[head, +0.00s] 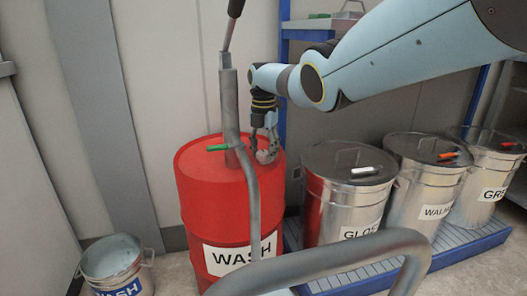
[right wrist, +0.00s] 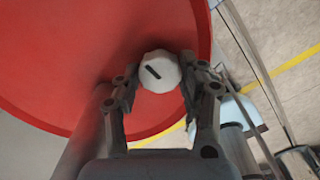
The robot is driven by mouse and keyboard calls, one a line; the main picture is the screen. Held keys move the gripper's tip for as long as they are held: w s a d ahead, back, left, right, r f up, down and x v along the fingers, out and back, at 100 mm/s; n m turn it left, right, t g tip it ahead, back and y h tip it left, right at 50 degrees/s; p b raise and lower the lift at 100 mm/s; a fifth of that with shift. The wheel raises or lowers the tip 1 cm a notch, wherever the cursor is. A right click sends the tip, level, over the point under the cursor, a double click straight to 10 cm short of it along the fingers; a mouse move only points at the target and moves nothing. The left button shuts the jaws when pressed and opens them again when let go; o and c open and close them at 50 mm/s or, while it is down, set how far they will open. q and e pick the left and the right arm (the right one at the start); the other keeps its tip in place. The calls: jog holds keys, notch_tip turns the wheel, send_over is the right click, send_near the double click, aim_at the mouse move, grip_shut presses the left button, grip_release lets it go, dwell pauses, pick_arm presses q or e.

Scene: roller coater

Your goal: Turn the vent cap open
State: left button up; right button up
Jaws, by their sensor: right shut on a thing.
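The vent cap (right wrist: 160,70) is a small pale, many-sided knob with a dark slot mark on top. The mark runs at a slant in the right wrist view. The cap sits on top of the red WASH drum (head: 215,220), near the lid's right side. My right gripper (head: 266,152) reaches down to the drum lid from above. In the right wrist view its two fingers (right wrist: 159,82) are shut on the cap, one on each side. In the head view the fingers mostly hide the cap. My left gripper is not in view.
Lidded metal bins (head: 335,205) stand on a blue pallet at right. A WASH bucket (head: 117,268) stands at lower left. A grey rail (head: 320,262) crosses the foreground.

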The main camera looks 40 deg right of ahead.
aim_at(263, 152)
jog(key=shift+n, duration=0.5)
jog(key=o, duration=1.2)
jog(key=shift+c, duration=0.2)
notch_tip(263, 152, up, 12)
